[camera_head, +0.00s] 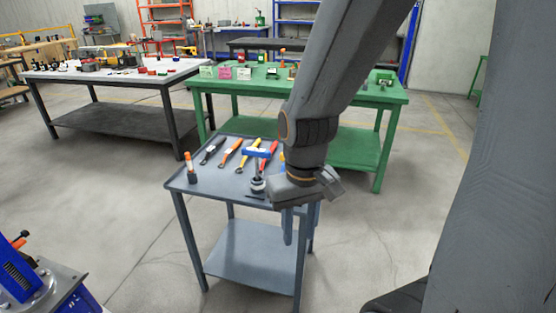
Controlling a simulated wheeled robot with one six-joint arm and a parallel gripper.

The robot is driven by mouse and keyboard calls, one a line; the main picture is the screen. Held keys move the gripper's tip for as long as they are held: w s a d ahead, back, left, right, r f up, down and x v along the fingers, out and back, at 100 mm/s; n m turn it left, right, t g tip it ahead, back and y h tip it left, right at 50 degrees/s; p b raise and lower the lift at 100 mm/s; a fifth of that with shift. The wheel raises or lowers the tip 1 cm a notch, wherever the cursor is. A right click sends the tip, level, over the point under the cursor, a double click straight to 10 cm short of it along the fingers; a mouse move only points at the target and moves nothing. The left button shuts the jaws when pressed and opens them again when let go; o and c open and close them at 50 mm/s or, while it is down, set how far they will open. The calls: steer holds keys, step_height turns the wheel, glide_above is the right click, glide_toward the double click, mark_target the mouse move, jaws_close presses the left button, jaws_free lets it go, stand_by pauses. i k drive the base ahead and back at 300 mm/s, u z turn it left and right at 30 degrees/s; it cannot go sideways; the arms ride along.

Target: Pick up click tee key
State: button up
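A tool with a blue T-shaped handle (258,153), which looks like the click tee key, stands upright near the right part of a small grey cart (217,186). Its dark shaft runs down to a dark round base on the cart top. My gripper (297,222) hangs at the cart's front right corner, to the right of the blue handle and lower in the picture. It looks apart from the tool. My wrist hides part of the cart's right side, and the finger gap is too unclear to judge.
Several hand tools (231,152) with orange, yellow and red handles lie along the cart's back. An orange-topped item (189,167) stands at its left edge. A green table (345,147) and a white-topped table (70,76) stand behind.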

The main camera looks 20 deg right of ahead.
mark_target(257, 153)
steer(key=u, duration=1)
steer(key=i, duration=0.15)
steer(key=z, duration=1.45)
steer(key=i, duration=0.5)
steer(key=z, duration=0.05)
